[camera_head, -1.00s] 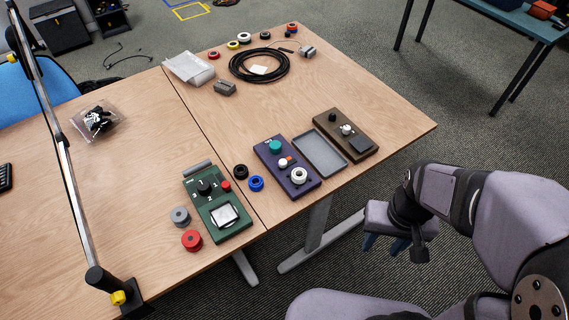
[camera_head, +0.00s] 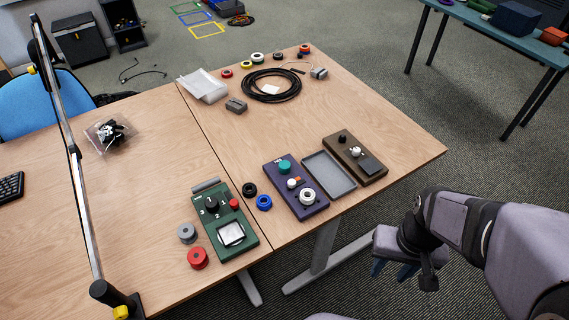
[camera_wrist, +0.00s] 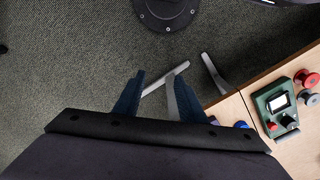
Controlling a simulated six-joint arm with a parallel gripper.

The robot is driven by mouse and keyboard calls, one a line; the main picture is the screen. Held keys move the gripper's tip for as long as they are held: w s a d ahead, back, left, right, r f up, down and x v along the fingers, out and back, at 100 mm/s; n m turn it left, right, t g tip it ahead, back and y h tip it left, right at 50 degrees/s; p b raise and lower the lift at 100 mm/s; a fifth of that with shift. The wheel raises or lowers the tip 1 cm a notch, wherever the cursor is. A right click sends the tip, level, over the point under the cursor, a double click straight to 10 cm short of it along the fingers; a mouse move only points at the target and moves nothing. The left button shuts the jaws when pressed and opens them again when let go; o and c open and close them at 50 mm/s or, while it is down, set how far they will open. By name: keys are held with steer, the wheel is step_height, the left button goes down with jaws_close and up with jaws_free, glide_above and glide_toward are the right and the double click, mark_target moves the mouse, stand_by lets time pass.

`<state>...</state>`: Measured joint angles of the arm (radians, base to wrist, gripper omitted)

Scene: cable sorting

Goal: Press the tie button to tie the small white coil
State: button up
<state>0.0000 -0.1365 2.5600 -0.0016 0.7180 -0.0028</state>
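A purple device (camera_head: 283,194) stands near the table's front edge, with pale lettering too small to read surely. It carries a large teal button (camera_head: 284,167), a small white part (camera_head: 291,183) beside an orange one, and a white ring-shaped coil (camera_head: 307,197) at its near end. Which button is the tie button is not clearly legible. My gripper (camera_head: 394,270) is off the table's front right edge, over the floor, right of and nearer than the purple device.
A grey tray (camera_head: 343,187) and a brown device (camera_head: 372,180) stand right of the purple device. Black and blue rings (camera_head: 264,202) and a green device (camera_head: 246,244) are left of it. A black cable coil (camera_head: 290,75) lies farther back.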

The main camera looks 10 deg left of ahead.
jaws_close()
stand_by(1.5)
